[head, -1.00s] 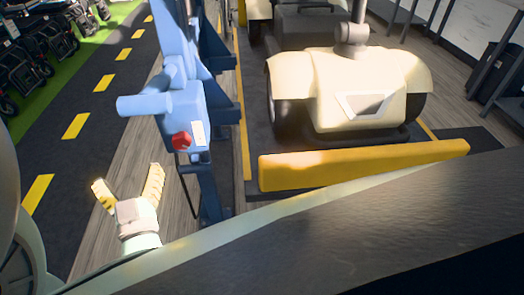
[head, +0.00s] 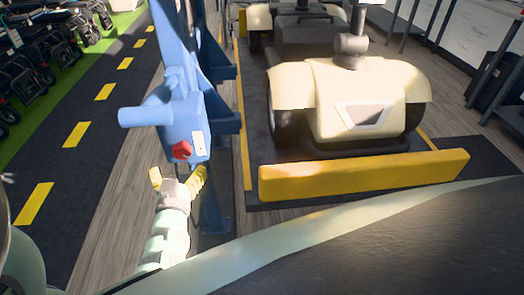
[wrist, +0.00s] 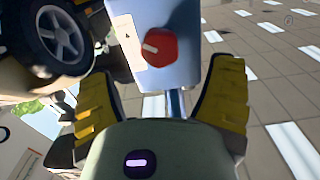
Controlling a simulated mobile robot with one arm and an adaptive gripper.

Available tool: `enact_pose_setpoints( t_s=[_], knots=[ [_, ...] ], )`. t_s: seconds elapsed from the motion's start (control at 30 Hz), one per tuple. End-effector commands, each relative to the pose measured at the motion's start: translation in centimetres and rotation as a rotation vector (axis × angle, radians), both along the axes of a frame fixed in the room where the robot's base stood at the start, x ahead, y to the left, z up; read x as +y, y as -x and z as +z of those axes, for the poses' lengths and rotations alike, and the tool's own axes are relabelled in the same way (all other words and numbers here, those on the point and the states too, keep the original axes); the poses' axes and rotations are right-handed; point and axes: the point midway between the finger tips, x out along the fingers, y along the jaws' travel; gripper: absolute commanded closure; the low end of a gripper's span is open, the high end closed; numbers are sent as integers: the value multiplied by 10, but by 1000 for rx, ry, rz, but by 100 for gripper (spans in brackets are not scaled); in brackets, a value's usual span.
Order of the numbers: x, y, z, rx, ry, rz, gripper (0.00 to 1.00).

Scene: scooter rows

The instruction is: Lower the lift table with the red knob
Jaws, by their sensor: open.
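The red knob (head: 181,150) sits on the front face of a blue control housing (head: 181,122) on the blue lift post, beside a white label. In the wrist view the red knob (wrist: 160,47) is ahead of my gripper, between the lines of its two fingers, with a pale pointer mark on it. My gripper (head: 179,177) is open and empty, just below the knob in the head view; it also shows in the wrist view (wrist: 163,95). The fingers appear apart from the knob. The lift table (head: 249,200) carries a cream scooter (head: 350,95).
A yellow stop bar (head: 365,174) crosses the lift table's near end. Several parked scooters (head: 30,60) stand on green floor at the left, past a dark lane with yellow dashes. Wooden floor lies open left of the post.

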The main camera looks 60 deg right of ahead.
Motion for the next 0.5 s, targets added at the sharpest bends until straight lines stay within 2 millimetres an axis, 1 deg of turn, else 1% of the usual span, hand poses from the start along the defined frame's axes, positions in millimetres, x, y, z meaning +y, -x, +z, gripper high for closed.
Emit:
enact_pose_setpoints(
  t_s=[0.03, 0.2, 0.4, 0.5],
  knots=[
    [-9, -5, 2, -3, 4, -5, 19],
    [-30, -22, 1, -4, 3, -6, 19],
    [-46, -36, 0, -3, 1, -5, 19],
    [-49, -40, 0, -2, 1, -4, 19]
  ],
)
